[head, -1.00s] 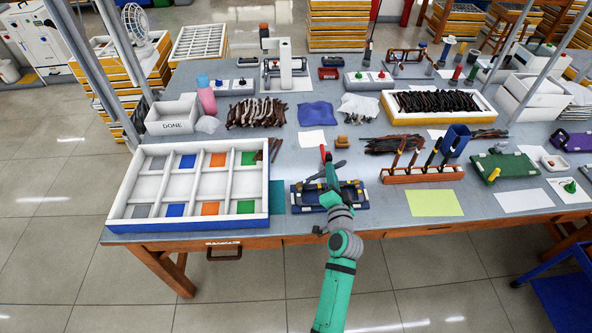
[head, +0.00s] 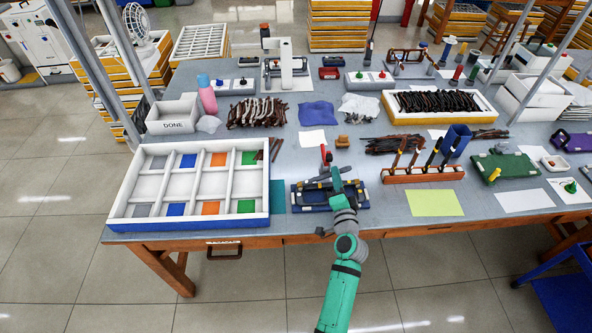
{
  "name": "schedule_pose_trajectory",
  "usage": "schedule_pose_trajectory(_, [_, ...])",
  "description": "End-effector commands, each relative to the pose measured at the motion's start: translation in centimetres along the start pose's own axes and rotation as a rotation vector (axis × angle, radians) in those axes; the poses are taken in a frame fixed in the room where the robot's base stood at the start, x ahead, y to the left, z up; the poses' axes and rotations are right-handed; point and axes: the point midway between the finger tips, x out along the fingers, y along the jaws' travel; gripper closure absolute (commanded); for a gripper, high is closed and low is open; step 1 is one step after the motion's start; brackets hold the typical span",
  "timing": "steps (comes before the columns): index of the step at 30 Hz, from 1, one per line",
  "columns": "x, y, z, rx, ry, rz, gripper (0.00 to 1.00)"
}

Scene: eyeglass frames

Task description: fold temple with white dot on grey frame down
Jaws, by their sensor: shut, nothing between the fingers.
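My gripper (head: 334,176) is over the fixture's back part, shut and empty. My wrist and gripper cover much of the fixture's middle and right. I cannot make out the grey frame, its temples or the white dot at this size. I cannot tell whether my gripper touches anything.
A white compartment tray (head: 186,184) with coloured patches stands to the left. A brown rack (head: 424,174) holding upright tools stands to the right, with a yellow-green sheet (head: 434,203) before it. A white sheet (head: 312,139) lies behind the fixture.

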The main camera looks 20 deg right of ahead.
Motion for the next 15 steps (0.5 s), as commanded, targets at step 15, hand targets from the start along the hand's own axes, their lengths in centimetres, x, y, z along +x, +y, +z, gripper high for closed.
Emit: schedule_pose_trajectory(15, [0.01, 1.26, -0.21, 0.095, 0.000, 0.000, 1.00])
